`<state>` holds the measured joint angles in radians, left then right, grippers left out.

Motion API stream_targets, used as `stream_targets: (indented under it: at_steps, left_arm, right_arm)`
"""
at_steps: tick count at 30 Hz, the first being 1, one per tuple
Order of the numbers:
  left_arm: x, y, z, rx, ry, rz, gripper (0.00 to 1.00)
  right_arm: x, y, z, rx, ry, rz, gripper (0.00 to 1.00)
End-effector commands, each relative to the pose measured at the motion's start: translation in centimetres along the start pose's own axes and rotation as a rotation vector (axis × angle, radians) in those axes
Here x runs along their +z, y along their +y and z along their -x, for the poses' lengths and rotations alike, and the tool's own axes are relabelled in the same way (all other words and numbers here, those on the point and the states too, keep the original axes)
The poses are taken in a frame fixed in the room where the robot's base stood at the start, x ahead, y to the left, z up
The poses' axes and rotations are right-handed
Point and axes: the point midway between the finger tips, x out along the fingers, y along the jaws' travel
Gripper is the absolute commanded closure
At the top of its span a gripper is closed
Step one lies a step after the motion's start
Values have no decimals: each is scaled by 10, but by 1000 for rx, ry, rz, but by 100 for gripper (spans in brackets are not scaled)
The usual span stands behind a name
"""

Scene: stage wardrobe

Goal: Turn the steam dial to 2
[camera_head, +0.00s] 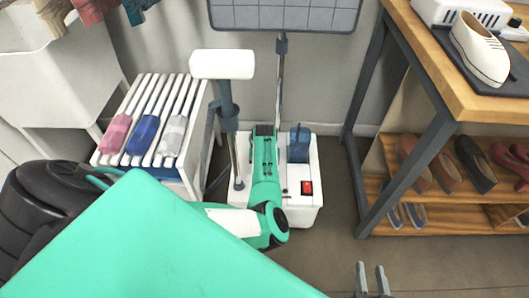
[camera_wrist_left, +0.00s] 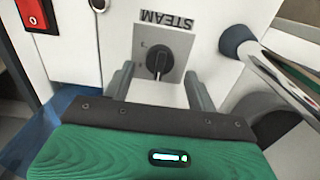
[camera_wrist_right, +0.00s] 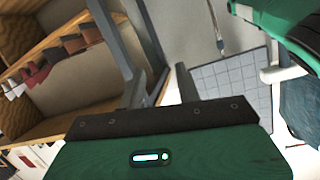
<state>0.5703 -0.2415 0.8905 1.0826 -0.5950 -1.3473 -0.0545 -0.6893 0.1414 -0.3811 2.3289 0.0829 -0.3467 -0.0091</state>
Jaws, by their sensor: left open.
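The steam dial (camera_wrist_left: 158,62) is a dark round knob on a grey plate under the word STEAM, which appears upside down in the left wrist view. The plate is on a white panel. My left gripper (camera_wrist_left: 160,80) is open, with one finger on each side of the plate's lower edge; I cannot tell whether they touch anything. The number the dial points to is too small to read. In the head view the white steamer base (camera_head: 307,212) stands on the floor, and the dial is hidden there. My right gripper (camera_head: 372,280) is open and empty at the bottom edge, away from the steamer.
A red switch (camera_head: 307,188) is on the steamer base; it also shows in the left wrist view (camera_wrist_left: 32,12). A metal pole (camera_head: 279,85) rises behind. A white rack (camera_head: 150,122) stands left, a wooden bench (camera_head: 455,88) with shoes right. Floor between base and bench is clear.

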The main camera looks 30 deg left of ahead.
Motion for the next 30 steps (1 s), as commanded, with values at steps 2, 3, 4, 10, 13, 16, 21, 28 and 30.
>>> stream_targets:
  at_steps: [2, 3, 4, 10, 13, 16, 21, 28, 30]
  left_arm:
    - [0, 0, -5, 0, 0, 0, 42]
    - [0, 0, -7, 0, 0, 0, 42]
    - [0, 0, -8, 0, 0, 0, 42]
    - [0, 0, -16, 1, 0, 0, 42]
    - [0, 0, -20, 1, 0, 0, 42]
    - [0, 0, -23, 1, 0, 0, 42]
    - [0, 0, -26, 1, 0, 0, 42]
    - [0, 0, -28, 1, 0, 0, 42]
    - [0, 0, -28, 1, 0, 0, 42]
  right_arm:
    - [-15, 4, -5, 4, 81, 12, 66]
    - [-24, 6, -6, 7, 122, 17, 66]
    - [-30, 7, -7, 8, 152, 22, 66]
    - [-74, 15, -8, 15, 360, 53, 66]
    - [-94, 17, -6, 17, 462, 68, 66]
    - [-112, 19, -1, 18, 555, 81, 66]
    - [-134, 21, 6, 18, 674, 99, 66]
    - [-146, 21, 12, 17, 738, 109, 66]
    - [-146, 21, 12, 17, 741, 109, 66]
